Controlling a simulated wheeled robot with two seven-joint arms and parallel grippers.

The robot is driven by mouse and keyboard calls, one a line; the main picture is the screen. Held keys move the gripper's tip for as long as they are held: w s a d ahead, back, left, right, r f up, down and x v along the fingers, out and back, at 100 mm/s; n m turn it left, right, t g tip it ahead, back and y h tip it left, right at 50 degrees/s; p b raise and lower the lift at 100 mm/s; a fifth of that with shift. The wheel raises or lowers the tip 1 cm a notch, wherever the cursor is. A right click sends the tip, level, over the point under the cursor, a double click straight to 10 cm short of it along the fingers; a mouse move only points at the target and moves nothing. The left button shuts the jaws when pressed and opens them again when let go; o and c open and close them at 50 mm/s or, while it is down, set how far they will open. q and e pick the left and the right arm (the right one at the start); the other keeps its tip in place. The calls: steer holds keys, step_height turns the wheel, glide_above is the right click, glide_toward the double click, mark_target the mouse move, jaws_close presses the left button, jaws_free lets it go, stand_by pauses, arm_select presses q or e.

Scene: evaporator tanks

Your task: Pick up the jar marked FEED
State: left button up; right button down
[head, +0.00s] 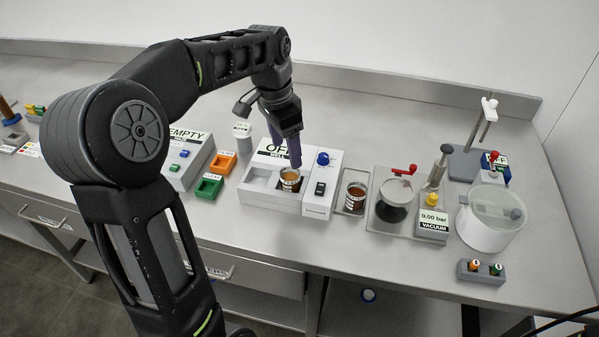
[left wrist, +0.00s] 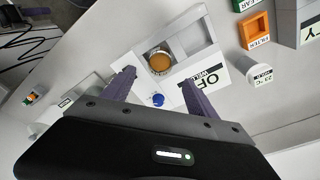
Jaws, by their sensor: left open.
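A jar of amber-brown liquid (head: 290,180) sits upright in the right-hand well of the white device marked OFF (head: 315,199). It also shows in the left wrist view (left wrist: 160,62), just beyond the fingertips. A second jar with brown liquid (head: 356,194) stands in a small metal tray to the right of the device. Both jars bear white labels that are too small to read, so I cannot tell which says FEED. My left gripper (head: 283,143) is open and empty above the device, with its purple fingers apart in the left wrist view (left wrist: 158,82). My right gripper is not in view.
Orange (head: 222,163) and green (head: 208,187) trays, a white lidded cup (head: 242,131) and a box marked EMPTY (head: 187,160) stand to the left. A vacuum unit (head: 433,223) and a clear round vessel (head: 490,218) stand right. The front of the bench is largely clear.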

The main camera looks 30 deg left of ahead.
mark_target(289, 169)
arm_select(q)
steer(key=shift+d+f, duration=0.1)
steer(key=shift+f, duration=1.2)
steer(key=f+p, duration=0.1)
steer(key=f, duration=0.3)
steer(key=shift+w+f+p, duration=0.1)
steer(key=shift+w+p, duration=0.1)
steer(key=shift+p, duration=0.2)
steer(key=shift+w+f, duration=0.1)
steer(key=shift+f, duration=0.4)
steer(key=shift+d, duration=0.1)
steer(key=shift+c, duration=0.4)
jaws_close()
